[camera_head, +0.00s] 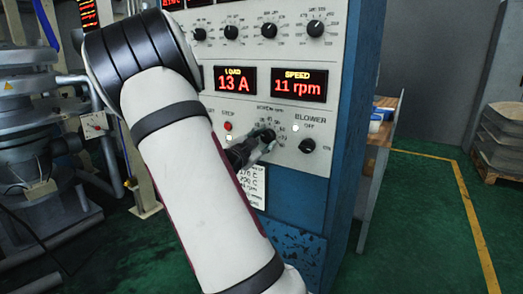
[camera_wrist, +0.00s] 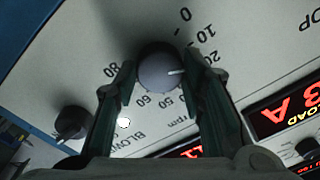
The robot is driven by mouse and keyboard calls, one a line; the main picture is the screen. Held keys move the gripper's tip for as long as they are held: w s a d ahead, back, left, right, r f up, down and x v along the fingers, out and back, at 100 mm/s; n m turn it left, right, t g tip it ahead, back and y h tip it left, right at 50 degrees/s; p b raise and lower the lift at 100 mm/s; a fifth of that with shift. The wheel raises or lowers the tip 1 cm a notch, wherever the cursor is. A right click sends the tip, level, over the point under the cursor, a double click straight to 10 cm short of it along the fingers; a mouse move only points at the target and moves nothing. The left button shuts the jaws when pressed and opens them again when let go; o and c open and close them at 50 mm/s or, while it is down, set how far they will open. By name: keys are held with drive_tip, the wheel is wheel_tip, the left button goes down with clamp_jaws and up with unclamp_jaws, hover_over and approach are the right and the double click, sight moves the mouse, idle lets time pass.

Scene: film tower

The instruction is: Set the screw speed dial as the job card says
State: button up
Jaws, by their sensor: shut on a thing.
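My gripper (camera_wrist: 162,80) is shut on the screw speed dial (camera_wrist: 158,62), with one finger on each side of its dark round knob. In the wrist view the dial's white mark points right, near the 20 and toward numbers hidden behind the finger. In the head view the gripper (camera_head: 260,147) is at the dial (camera_head: 268,135), partly behind my arm. The speed display (camera_head: 298,86) reads 11 rpm. The job card (camera_head: 252,187) is below the dial; my arm covers its left side, and its small lines are too blurred to read surely.
The blower knob (camera_head: 307,146) is right of the dial, and it shows in the wrist view (camera_wrist: 72,122). A red stop button (camera_head: 228,126) is left of the dial. The load display (camera_head: 236,80) reads 13 A. Green floor is open at right.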

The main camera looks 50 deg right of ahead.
drive_tip(key=m+b, duration=0.2)
drive_tip(key=b, duration=0.1)
drive_tip(key=m+b, duration=0.5)
drive_tip(key=b, duration=0.1)
drive_tip(key=shift+f+m+g, duration=0.3)
drive_tip(key=shift+m+g, duration=0.1)
drive_tip(key=m+b, duration=0.5)
drive_tip(key=b, duration=0.2)
drive_tip(key=shift+r+m, duration=0.15)
drive_tip(key=shift+m, duration=0.15)
drive_tip(key=o, duration=1.1)
drive_tip(key=shift+o, duration=0.2)
drive_tip(key=shift+r, duration=0.1)
drive_tip(key=shift+a, duration=0.1)
drive_tip(key=a, duration=1.1)
drive_tip(key=shift+s+a+f, duration=0.25)
drive_tip(key=shift+s+a, duration=0.1)
drive_tip(key=shift+a, duration=0.05)
